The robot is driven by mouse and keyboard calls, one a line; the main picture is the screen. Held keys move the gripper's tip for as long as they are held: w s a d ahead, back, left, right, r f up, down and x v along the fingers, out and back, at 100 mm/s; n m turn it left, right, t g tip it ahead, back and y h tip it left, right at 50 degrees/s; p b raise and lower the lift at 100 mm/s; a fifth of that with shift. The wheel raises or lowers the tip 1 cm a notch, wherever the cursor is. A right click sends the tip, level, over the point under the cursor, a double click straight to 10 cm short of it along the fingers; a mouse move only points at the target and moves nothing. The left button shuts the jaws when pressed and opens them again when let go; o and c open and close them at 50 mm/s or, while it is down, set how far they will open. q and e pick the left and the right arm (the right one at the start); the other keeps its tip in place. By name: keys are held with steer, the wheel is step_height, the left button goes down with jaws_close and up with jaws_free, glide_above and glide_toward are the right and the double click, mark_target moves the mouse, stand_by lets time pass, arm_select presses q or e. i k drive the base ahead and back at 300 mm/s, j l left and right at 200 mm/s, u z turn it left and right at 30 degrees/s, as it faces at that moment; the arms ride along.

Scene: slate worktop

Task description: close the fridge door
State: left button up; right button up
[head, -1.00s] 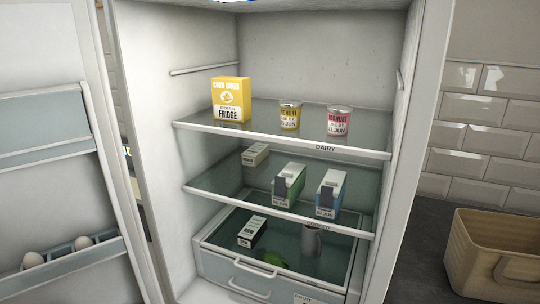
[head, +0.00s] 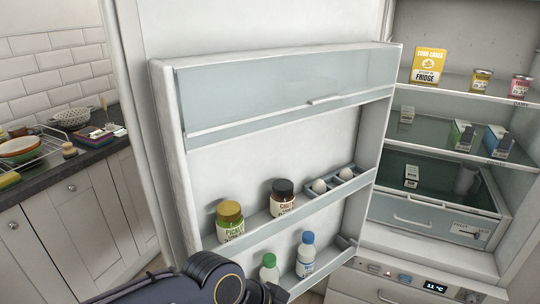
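The fridge door (head: 285,150) stands wide open in the head view, its inner side facing me and its shelves showing. The open fridge (head: 420,242) is at the right, with its lit interior and shelves in view. My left arm comes in at the bottom, in front of the lower part of the door. Its gripper (head: 275,293) is partly cut off by the lower edge, near the bottom door shelf. I cannot tell whether it touches the door or whether its fingers are open. My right gripper is not in view.
The door holds a pickle jar (head: 230,220), a chilli jar (head: 283,197), eggs in a rack (head: 345,178) and two bottles (head: 305,254). Inside the fridge are a yellow box (head: 428,67), yoghurts and cartons. A counter (head: 75,155) with a dish rack lies left.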

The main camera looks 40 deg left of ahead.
mark_target(180, 68)
steer(key=k+j+z, duration=0.15)
steer(key=j, duration=0.35)
steer(key=k+j+z, duration=0.1)
steer(key=k+j, duration=0.2)
steer(key=j, duration=0.15)
steer(key=k+j+z, duration=0.15)
steer(key=k+j, duration=0.15)
steer(key=j, duration=0.15)
steer(key=k+j+z, duration=0.15)
steer(key=j, duration=0.3)
steer(key=j+z, duration=0.15)
steer(key=j, duration=0.65)
steer(key=k+j+z, duration=0.15)
steer(key=j, duration=0.6)
steer(key=i+j, duration=0.1)
steer(key=j, duration=0.55)
steer(key=i, duration=0.05)
